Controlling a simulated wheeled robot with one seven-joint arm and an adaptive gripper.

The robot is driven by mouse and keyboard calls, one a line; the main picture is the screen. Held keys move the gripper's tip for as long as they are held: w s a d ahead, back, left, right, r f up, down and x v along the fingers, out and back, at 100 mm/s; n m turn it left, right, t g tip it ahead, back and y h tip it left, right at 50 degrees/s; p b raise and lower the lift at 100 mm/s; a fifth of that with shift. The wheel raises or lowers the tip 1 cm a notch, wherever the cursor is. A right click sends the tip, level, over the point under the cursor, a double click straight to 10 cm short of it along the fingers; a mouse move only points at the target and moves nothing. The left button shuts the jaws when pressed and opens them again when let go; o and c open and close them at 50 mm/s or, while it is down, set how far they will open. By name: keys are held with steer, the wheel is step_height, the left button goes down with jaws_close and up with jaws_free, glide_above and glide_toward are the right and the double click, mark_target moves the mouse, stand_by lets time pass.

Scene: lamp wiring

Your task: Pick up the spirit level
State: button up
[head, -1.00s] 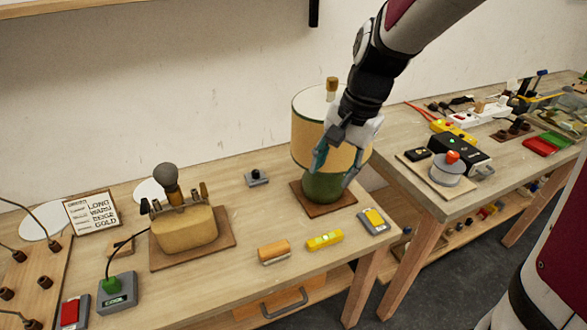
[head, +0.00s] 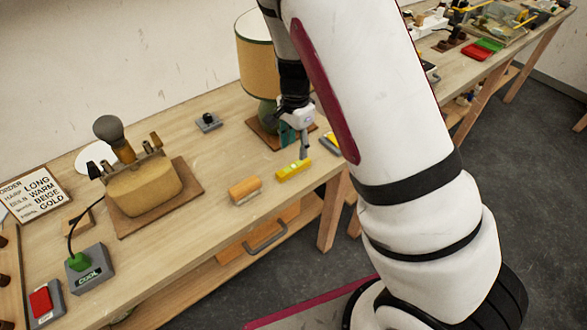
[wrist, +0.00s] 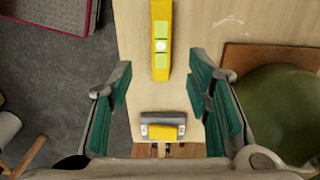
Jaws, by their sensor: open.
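The yellow spirit level (head: 293,170) lies flat on the wooden bench near its front edge. In the wrist view the spirit level (wrist: 161,40) stands lengthwise at the top middle, with pale vials showing on it. My gripper (head: 294,150) is just above and behind the level's right part in the head view. In the wrist view my gripper (wrist: 163,90) is open, its green pads wide apart with nothing between them at the tips. The level lies ahead of the fingertips, apart from them.
A grey block with a yellow top (wrist: 163,131) lies near the fingers. The green lamp base (wrist: 280,110) on its brown board stands close to one finger. An orange-handled block (head: 245,189) lies left of the level. The bench's front edge is close by.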

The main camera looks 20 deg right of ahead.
mark_target(293, 166)
steer(key=f, duration=0.7)
steer(key=shift+a+f, duration=0.25)
jaws_close()
